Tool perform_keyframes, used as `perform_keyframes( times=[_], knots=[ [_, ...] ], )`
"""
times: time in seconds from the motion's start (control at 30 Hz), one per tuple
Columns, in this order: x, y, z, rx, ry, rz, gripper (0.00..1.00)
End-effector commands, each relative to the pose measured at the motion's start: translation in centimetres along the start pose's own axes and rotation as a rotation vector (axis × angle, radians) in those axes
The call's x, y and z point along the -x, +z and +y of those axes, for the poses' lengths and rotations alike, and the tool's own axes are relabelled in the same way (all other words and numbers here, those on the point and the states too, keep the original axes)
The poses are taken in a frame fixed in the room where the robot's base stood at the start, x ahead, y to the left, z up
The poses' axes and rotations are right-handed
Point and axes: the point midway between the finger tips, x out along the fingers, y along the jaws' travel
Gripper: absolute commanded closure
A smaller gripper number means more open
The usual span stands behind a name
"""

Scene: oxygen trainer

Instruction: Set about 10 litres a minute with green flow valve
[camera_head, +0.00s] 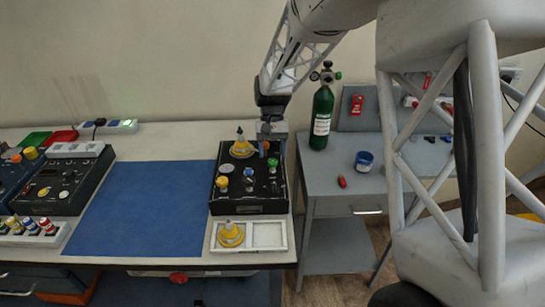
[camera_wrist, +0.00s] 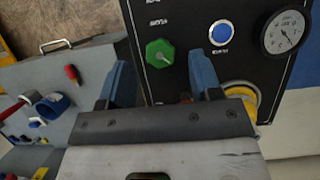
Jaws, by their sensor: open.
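The green flow valve (camera_wrist: 160,52) is a lobed green knob on the black trainer panel, seen in the wrist view. It also shows in the head view (camera_head: 272,162), near the panel's right edge. My gripper (camera_wrist: 160,66) is open, its two blue fingers on either side of the green knob in the picture. Nothing is held. I cannot tell the gap between fingertips and knob. In the head view my gripper (camera_head: 271,142) is over the back right of the trainer (camera_head: 245,207). A dial gauge (camera_wrist: 285,32) shows a needle, but its reading is too small.
A blue button (camera_wrist: 222,33) sits beside the green knob. A yellow disc (camera_wrist: 243,94) is partly hidden behind my right finger. A yellow knob (camera_head: 222,182) is at the panel's left. A green cylinder (camera_head: 321,118) stands on the grey side table (camera_head: 325,178). The blue mat (camera_head: 140,205) is clear.

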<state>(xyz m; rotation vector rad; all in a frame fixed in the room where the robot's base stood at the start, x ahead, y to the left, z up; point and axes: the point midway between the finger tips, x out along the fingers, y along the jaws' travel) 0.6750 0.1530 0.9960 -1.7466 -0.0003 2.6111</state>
Motion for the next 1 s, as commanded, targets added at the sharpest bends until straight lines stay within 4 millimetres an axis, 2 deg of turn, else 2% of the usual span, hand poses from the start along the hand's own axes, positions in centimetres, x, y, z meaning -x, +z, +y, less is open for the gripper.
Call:
perform_keyframes(
  times=[0.2,0.4,1.0],
  knots=[
    [2.9,0.0,0.0,0.0,0.0,0.001,0.42],
    [4.7,0.0,0.0,0.0,0.0,-0.001,0.42],
    [5.3,0.4,0.2,0.0,-0.001,0.004,0.42]
  ],
)
